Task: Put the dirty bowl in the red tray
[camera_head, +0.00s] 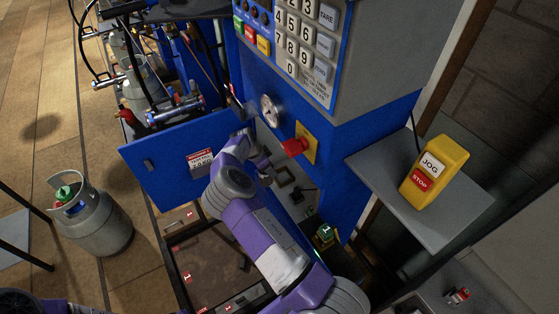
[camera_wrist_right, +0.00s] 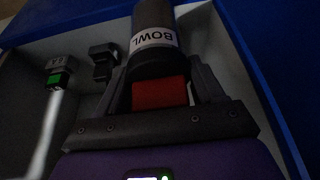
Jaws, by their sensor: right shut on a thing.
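My right gripper (camera_wrist_right: 162,84) is shut on a dark cylindrical thing with a white band reading "BOWL" (camera_wrist_right: 155,38). A red block-like part (camera_wrist_right: 160,94) shows between the fingers; I cannot tell whether it belongs to the held thing. In the head view my right arm reaches into the opened blue cabinet, and its gripper (camera_head: 262,168) is small there, the held thing not clear. I cannot tell whether the bowl is dirty. No red tray can be made out. My left gripper is out of view; only a bit of that arm shows at bottom left.
The blue cabinet door (camera_head: 165,155) stands open to the left. A red knob (camera_head: 295,146) sticks out beside the opening. A grey shelf (camera_head: 455,215) with a yellow jog/stop box (camera_head: 434,172) juts out right. A gas cylinder (camera_head: 98,222) stands on the floor left.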

